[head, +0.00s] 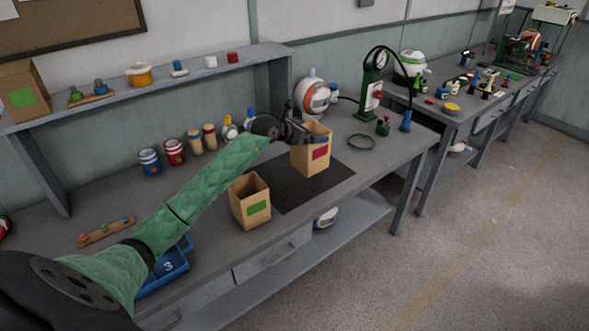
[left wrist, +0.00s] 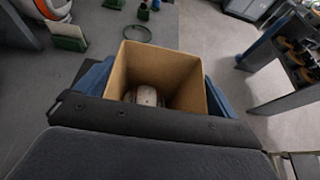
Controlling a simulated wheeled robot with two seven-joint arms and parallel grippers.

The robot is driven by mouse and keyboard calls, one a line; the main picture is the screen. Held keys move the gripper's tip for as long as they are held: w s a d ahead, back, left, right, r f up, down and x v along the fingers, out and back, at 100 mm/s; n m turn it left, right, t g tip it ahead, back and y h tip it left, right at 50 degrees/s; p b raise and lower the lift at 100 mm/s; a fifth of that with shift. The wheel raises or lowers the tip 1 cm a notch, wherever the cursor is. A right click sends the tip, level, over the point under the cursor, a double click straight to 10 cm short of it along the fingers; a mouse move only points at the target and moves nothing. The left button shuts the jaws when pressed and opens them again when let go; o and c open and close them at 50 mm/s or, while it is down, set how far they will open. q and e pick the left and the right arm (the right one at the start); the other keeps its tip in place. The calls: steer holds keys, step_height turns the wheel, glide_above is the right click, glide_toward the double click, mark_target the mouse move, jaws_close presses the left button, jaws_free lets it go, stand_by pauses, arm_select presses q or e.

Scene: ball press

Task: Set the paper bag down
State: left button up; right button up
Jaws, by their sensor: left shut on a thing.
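A brown paper bag with a red label (head: 318,157) is upright over the dark mat (head: 301,188) on the workbench. My left gripper (head: 310,138) is shut on this bag near its top, with a blue finger on each side. In the left wrist view the open bag (left wrist: 165,62) is between the fingers, and a pale rounded thing (left wrist: 145,96) lies inside it. I cannot tell whether the bag's bottom touches the mat. A second open bag with a green label (head: 250,202) stands at the mat's left edge. My right gripper is not in view.
A white and orange helmet-like thing (head: 312,96) and a green pump (head: 370,92) stand behind the bag. A green ring (head: 361,142) lies to its right. A blue bin (head: 168,268) is at the front left. The mat's right part is clear.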

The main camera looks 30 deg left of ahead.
arm_select(q)
steer(key=s+a+f+p, duration=0.2)
steer(key=a+f+p, duration=0.4)
steer(key=a+f, duration=0.4)
steer(key=shift+s+a+f, duration=0.15)
steer(key=shift+a+f, duration=0.25)
steer(key=shift+a, duration=0.25)
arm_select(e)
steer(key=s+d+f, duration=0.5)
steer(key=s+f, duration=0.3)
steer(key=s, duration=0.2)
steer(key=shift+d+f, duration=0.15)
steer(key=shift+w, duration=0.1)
arm_select(q)
steer(key=shift+f, duration=0.1)
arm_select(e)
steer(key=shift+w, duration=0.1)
arm_select(q)
steer(key=o, duration=0.8)
steer(key=shift+o, duration=0.2)
steer(key=shift+p, duration=0.3)
